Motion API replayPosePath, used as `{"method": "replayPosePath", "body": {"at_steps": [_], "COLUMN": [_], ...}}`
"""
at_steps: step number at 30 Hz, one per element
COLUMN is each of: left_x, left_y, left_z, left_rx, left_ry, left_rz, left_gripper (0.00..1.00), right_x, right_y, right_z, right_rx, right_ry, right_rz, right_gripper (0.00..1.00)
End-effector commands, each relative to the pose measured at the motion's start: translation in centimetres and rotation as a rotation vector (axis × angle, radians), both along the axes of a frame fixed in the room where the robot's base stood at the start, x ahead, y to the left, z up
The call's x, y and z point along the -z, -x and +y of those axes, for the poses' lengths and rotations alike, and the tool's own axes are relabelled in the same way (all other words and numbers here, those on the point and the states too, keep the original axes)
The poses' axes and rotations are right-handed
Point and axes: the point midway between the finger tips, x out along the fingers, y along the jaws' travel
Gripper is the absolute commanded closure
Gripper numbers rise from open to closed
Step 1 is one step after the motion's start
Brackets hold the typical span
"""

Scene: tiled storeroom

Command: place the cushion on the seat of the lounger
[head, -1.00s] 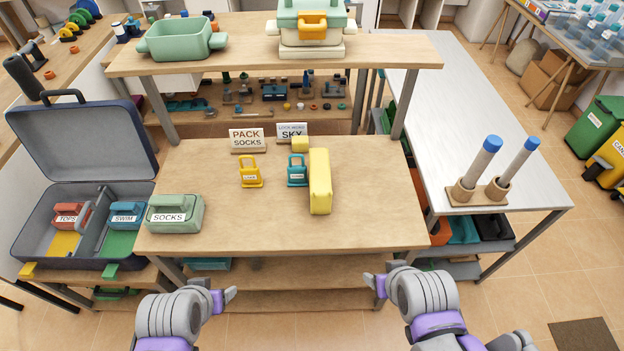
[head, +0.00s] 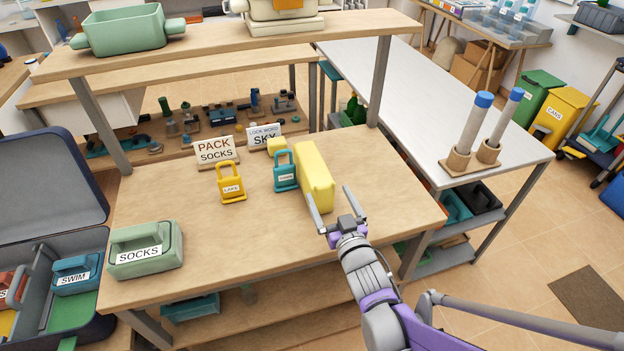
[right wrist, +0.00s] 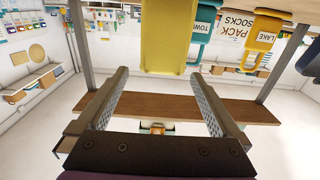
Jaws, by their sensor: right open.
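A long yellow block (head: 316,180), which I take for the cushion, lies on the wooden table (head: 160,205). It also shows ahead of the fingers in the right wrist view (right wrist: 183,35). A small yellow block (head: 278,145) sits behind it. I cannot make out a lounger in these views. My right gripper (head: 326,190) is open at the near end of the long yellow block, its fingers pointing toward it. In the right wrist view, nothing is between the fingers (right wrist: 160,72); the block stands beyond their tips. My left gripper is out of the head view.
A teal padlock (head: 286,178) stands close left of the long block, with a yellow padlock (head: 231,188) further left. Signs (head: 215,150) stand behind. A green SOCKS case (head: 146,250) is at front left, beside an open suitcase (head: 45,185). An upper shelf (head: 215,48) overhangs the back.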

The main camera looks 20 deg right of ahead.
Motion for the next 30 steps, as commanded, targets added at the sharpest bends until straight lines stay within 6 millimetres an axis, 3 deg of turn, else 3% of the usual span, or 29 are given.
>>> {"method": "replayPosePath", "body": {"at_steps": [9,17,24,30], "left_x": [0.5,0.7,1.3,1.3], "left_y": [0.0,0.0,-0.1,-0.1], "left_z": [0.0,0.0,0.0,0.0], "left_rx": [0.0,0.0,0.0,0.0], "left_ry": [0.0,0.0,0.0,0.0], "left_rz": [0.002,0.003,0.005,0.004], "left_gripper": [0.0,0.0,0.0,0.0], "right_x": [0.0,0.0,0.0,-0.1], "right_y": [-4.4,-6.6,-10.1,-10.6], "right_z": [0.2,0.5,0.8,0.8], "right_rx": [0.0,-0.001,0.0,0.001], "right_ry": [0.0,0.0,0.0,0.0], "right_rz": [0.002,0.002,0.003,0.002], "right_gripper": [0.0,0.0,0.0,0.0]}}
